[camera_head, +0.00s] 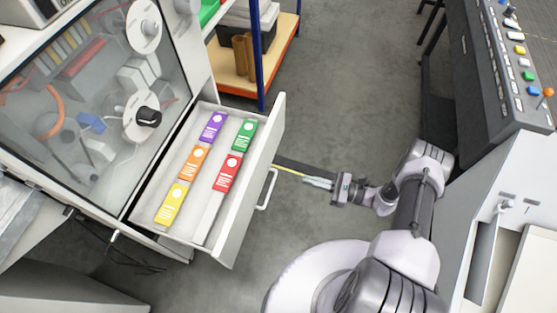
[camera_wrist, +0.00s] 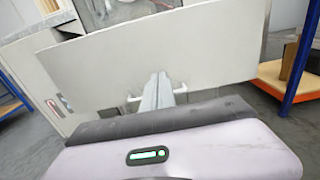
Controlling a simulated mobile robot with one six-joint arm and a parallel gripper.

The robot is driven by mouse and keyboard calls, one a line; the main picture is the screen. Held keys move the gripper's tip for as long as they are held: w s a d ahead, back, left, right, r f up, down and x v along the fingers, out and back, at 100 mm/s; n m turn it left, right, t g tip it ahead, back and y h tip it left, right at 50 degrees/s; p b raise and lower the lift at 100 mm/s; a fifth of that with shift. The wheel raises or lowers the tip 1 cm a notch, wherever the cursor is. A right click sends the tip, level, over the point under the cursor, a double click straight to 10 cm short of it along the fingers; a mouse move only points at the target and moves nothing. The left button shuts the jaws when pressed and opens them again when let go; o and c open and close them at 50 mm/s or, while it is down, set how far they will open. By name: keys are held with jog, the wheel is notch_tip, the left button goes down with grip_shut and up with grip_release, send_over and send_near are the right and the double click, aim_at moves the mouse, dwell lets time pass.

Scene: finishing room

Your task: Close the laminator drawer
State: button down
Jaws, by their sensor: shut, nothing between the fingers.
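The laminator drawer (camera_head: 275,133) is pulled out of the glass-fronted laminator cabinet (camera_head: 75,110) in the head view. A bar handle (camera_head: 268,190) is on its pale front panel. Several coloured packs lie inside: purple (camera_head: 212,128), green, orange, red and yellow. My gripper (camera_head: 306,180) is shut and empty, to the right of the handle, with a small gap between them. In the wrist view, the drawer front (camera_wrist: 150,55) fills the middle. My shut fingers (camera_wrist: 158,80) point at it and cover the middle of the handle (camera_wrist: 133,99), whose ends show on both sides.
A shelf rack with an orange board (camera_head: 275,65) and blue posts stands behind the drawer. A dark console with coloured buttons (camera_head: 518,50) is at the right. Grey floor (camera_head: 350,90) is clear between them. A black cable (camera_head: 130,262) lies below the cabinet.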

aim_at(262, 168)
jog(key=b+x, duration=0.1)
jog(key=x, duration=0.6)
jog(key=b+x, duration=0.1)
jog(key=x, duration=0.6)
jog(key=shift+s, duration=0.25)
